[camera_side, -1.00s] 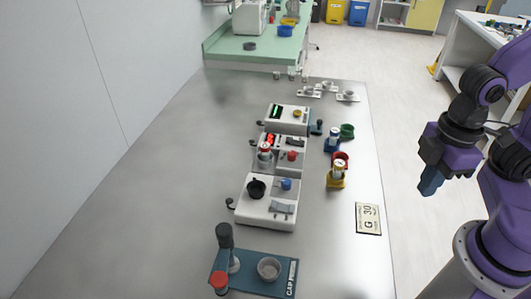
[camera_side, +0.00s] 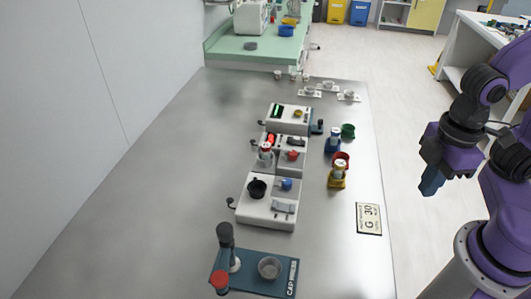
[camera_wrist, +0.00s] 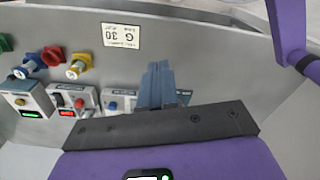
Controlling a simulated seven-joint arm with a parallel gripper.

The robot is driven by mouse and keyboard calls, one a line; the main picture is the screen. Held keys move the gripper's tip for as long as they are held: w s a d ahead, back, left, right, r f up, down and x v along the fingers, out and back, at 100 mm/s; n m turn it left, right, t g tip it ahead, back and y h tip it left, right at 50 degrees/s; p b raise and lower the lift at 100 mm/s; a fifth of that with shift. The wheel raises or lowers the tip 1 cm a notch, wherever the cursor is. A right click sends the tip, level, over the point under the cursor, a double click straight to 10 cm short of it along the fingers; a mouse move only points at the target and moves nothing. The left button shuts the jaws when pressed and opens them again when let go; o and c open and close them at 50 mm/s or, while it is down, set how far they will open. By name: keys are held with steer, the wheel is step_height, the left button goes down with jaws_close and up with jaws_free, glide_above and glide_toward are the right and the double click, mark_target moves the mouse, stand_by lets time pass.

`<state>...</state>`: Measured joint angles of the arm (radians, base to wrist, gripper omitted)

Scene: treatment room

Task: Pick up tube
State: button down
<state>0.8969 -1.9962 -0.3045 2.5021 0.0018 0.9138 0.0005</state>
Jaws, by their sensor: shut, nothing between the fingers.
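Several tube-like items stand on the steel table. One pale tube (camera_side: 335,133) stands upright in a blue holder, and another (camera_side: 339,163) in a yellow holder. A red-capped tube (camera_side: 265,149) stands at the left of the middle device. I cannot tell which tube the task means. My gripper (camera_side: 431,183) is shut and empty, off the table's right side, pointing down and apart from all tubes. In the wrist view its fingers (camera_wrist: 157,85) are together; the yellow holder's tube (camera_wrist: 76,69) is to their left.
White devices (camera_side: 267,203) with knobs run along the table's middle. Red (camera_side: 341,157) and green (camera_side: 348,130) holders stand beside the tube holders. A "G 30" plate (camera_side: 369,219) lies near the right edge. The table's left half (camera_side: 170,180) is clear.

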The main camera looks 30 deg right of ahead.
steer(key=c, duration=0.7)
jaws_free()
steer(key=w+a+f+n+t+h, duration=0.1)
steer(key=w+a+f+n+h, duration=0.15)
steer(key=w+a, duration=0.55)
steer(key=w+a+f+n+t+h, duration=0.1)
steer(key=w+a+n+h, duration=0.3)
steer(key=w, duration=0.8)
steer(key=w+a+f+n+t+h, duration=0.1)
steer(key=w+a+h, duration=0.1)
steer(key=w+a, duration=0.65)
steer(key=n+t+h, duration=0.2)
steer(key=n+h, duration=0.1)
steer(key=h, duration=0.2)
glide_toward(263, 149)
steer(key=shift+m+y, duration=0.25)
steer(key=x, duration=0.5)
steer(key=shift+d+r, duration=0.15)
steer(key=shift+d, duration=0.3)
steer(key=shift+x, duration=3)
